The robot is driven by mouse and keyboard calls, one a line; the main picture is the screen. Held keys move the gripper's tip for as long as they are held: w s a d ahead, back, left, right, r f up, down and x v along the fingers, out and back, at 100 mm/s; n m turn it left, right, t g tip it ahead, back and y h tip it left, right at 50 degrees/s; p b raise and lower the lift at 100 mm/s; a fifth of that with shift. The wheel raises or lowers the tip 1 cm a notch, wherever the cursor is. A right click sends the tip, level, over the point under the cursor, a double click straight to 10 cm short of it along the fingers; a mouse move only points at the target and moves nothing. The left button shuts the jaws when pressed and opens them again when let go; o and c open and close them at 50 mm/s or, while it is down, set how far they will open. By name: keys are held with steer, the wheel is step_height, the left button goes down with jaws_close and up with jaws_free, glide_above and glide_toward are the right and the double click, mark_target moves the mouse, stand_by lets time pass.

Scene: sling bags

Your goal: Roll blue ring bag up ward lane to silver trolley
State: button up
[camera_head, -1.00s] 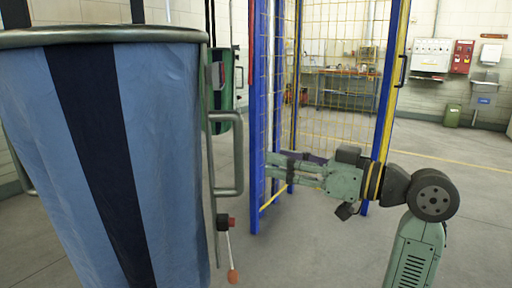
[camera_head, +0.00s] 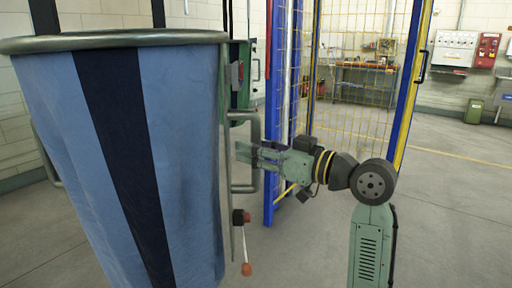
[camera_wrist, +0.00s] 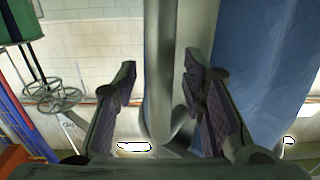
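The blue ring bag (camera_head: 180,130), light blue with a dark navy stripe, hangs upright from a round metal rim at the left of the head view; it also shows at the right of the wrist view (camera_wrist: 265,70). A bent metal handle (camera_head: 255,150) stands out from its right side. My gripper (camera_head: 240,152) is at this handle, reaching in from the right. In the wrist view my gripper (camera_wrist: 160,80) is open, with the handle's upright bar (camera_wrist: 164,65) between its fingers and gaps on both sides. I cannot identify a silver trolley.
A green bag (camera_head: 244,75) stands partly hidden behind the blue one. Blue-and-yellow mesh fence panels (camera_head: 350,110) stand close behind my arm. A red-tipped lever (camera_head: 246,268) hangs below the handle. Open floor (camera_head: 460,200) lies at the right.

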steer(key=shift+c, duration=0.2)
jaws_close()
stand_by(0.6)
